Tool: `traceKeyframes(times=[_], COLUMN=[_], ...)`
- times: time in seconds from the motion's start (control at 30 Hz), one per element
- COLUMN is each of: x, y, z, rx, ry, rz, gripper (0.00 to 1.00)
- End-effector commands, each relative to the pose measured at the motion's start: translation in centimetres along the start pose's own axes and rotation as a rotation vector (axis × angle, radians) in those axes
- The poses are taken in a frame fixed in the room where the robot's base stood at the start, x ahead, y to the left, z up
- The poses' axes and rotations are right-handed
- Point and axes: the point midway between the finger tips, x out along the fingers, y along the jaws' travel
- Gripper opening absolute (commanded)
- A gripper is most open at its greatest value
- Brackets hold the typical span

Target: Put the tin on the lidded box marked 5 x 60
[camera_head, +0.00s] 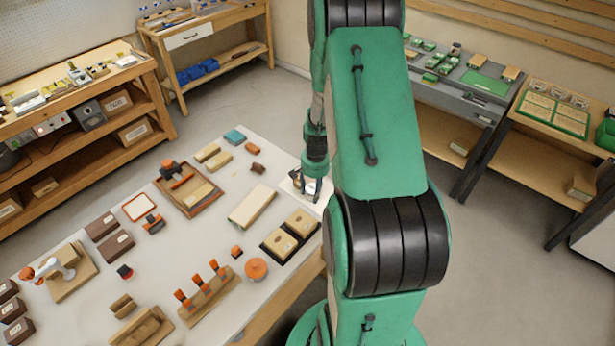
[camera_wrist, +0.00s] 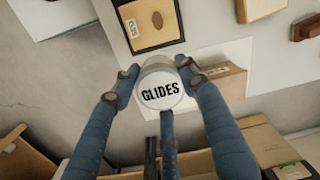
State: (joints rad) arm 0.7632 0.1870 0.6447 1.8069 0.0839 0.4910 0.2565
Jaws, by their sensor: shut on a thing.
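A round tin with a white top reading GLIDES (camera_wrist: 161,98) is in my gripper (camera_wrist: 158,72) in the wrist view, with blue fingers closed around its sides. In the head view, my gripper (camera_head: 313,184) is at the right edge of the white table, over a pale pad, partly hidden by my arm. I cannot tell there how high the tin is. Dark brown boxes with pale labels stand at the table's left, such as one box (camera_head: 102,225), another box (camera_head: 119,244) and several at the lower left edge (camera_head: 12,309). Their markings are too small to read, so I cannot tell which is 5 x 60.
Two black-edged wooden trays (camera_head: 279,244) lie beside my gripper. A long pale block (camera_head: 252,206), a brown tray (camera_head: 162,194), an orange round piece (camera_head: 256,269) and a rack with orange-handled tools (camera_head: 195,308) stand between my gripper and the brown boxes.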

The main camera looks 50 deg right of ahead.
Motion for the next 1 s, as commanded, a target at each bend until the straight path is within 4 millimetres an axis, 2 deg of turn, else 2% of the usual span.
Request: traceKeyframes(times=[0.13, 0.57, 0.77, 1.0], x=[0.0, 0.0, 0.3, 0.8], y=[0.5, 0.2, -0.5, -2.0], z=[0.1, -0.4, -2.4, -6.2], rx=[0.007, 0.007, 0.007, 0.006], ry=[0.000, 0.001, 0.001, 0.001], rz=[0.000, 0.000, 0.000, 0.000], gripper=[0.14, 0.14, 0.14, 0.14])
